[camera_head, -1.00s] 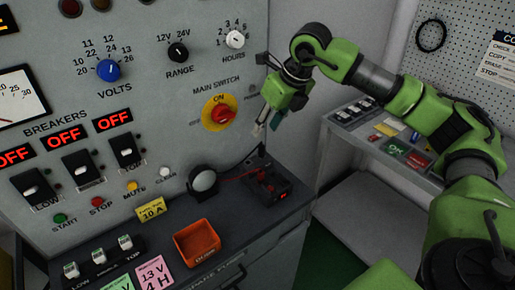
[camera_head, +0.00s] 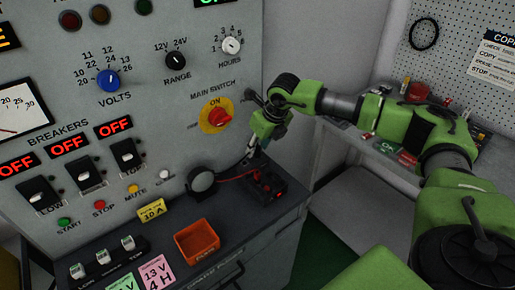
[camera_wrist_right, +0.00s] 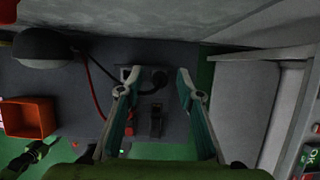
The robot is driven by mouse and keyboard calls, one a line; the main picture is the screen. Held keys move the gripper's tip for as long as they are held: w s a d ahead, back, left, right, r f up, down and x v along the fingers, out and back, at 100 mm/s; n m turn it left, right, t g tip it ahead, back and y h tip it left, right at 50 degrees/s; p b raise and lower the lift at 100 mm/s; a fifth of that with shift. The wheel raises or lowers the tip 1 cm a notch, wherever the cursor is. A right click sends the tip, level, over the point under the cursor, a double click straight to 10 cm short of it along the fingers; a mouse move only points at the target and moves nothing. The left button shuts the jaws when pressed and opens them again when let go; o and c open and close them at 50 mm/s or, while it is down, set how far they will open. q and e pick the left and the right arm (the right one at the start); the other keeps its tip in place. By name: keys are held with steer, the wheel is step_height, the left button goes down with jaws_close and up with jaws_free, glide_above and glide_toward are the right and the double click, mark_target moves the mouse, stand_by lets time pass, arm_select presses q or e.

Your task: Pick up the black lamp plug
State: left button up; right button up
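The black lamp plug (camera_wrist_right: 157,79) looks like the dark round piece at the end of the black cable, by the black power box; its outline is dim. The box (camera_head: 265,187) sits on the bench ledge right of the round lamp (camera_head: 202,180); the lamp also shows in the right wrist view (camera_wrist_right: 42,46). My right gripper (camera_head: 252,153) points down just above the box. In the right wrist view, its fingers (camera_wrist_right: 158,76) are open, with the plug between them in the picture. Contact cannot be told.
An orange bin (camera_head: 197,241) stands left of the box, near the ledge's front edge. The panel with the main switch (camera_head: 216,115) rises behind. A red cable (camera_wrist_right: 97,98) runs beside the box. A grey side bench (camera_head: 345,140) stands to the right.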

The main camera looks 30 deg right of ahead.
steer(key=shift+w+f, duration=0.25)
steer(key=shift+f, duration=0.45)
jaws_close()
steer(key=shift+r, duration=0.15)
steer(key=shift+r+b, duration=0.5)
steer(key=shift+r, duration=0.1)
steer(key=s+a+r+b, duration=0.2)
steer(key=s+r+b, duration=0.3)
steer(key=s+r, duration=0.6)
steer(key=s, duration=0.3)
steer(key=shift+a+r+b, duration=0.3)
steer(key=shift+a+r, duration=0.05)
steer(key=shift+a, duration=0.05)
steer(key=shift+w, duration=0.2)
